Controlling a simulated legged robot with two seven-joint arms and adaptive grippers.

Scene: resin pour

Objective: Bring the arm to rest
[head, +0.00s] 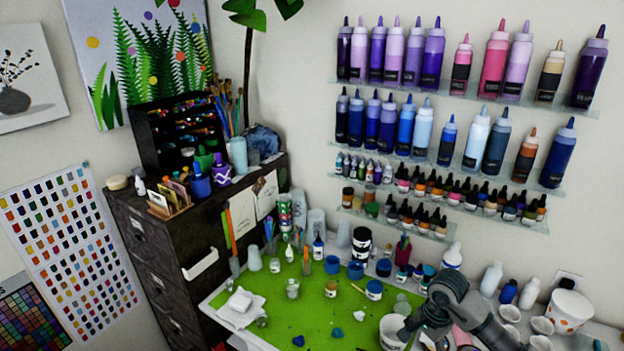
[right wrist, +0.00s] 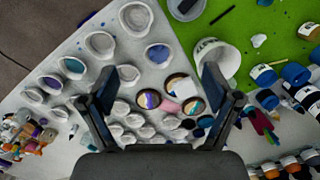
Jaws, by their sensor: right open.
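My right gripper (right wrist: 158,78) is open in the right wrist view, its two dark fingers spread wide with nothing between them. It hangs over the white worktop (right wrist: 60,125), above small cups and round painted pieces; its exact height is hard to tell. In the head view, grey links of my right arm (head: 452,300) come in at the lower right, above the table's right part. The gripper's fingers cannot be made out clearly there. My left arm and gripper are not in view.
A white bucket (right wrist: 232,62) stands beside the right finger in the wrist view. A green mat (head: 310,310) holds cups and jars. Several small white cups (right wrist: 100,44) crowd the worktop. Bottle shelves (head: 470,95) line the wall. A dark cabinet (head: 150,240) stands left.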

